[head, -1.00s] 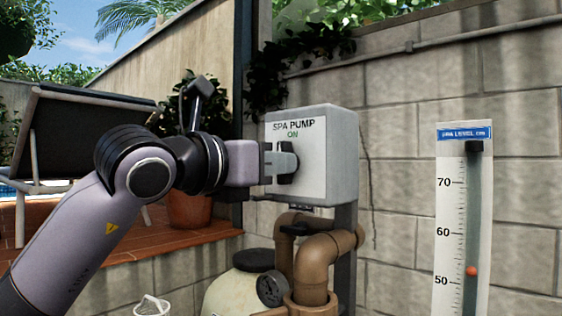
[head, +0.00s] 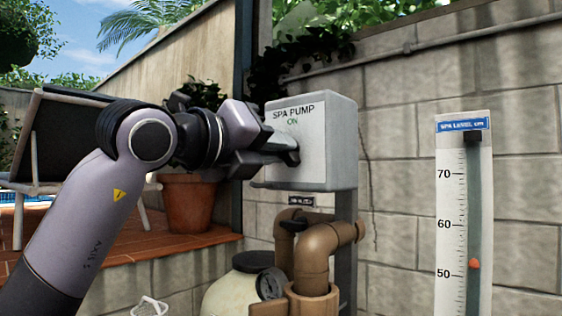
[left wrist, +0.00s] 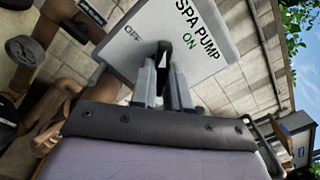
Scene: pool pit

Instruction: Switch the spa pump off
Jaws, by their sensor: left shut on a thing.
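The spa pump switch box (head: 330,120) is a light grey box on a post, labelled SPA PUMP with a green ON. My left gripper (head: 290,150) is at its front face and shut on the dark switch knob. In the left wrist view the black knob (left wrist: 164,47) sits between the two grey fingers of the left gripper (left wrist: 163,70). The OFF label (left wrist: 133,34) and the ON label (left wrist: 188,46) lie on either side of it. The fingers hide part of the knob, so I cannot tell exactly where it points. My right gripper is not in view.
Brown pipes (head: 318,255) and a pale tank (head: 232,292) stand below the box. A spa level gauge (head: 463,215) with an orange marker (head: 474,263) is at the right. A block wall (head: 400,180) is behind. A potted plant (head: 187,203) stands on a tiled ledge at the left.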

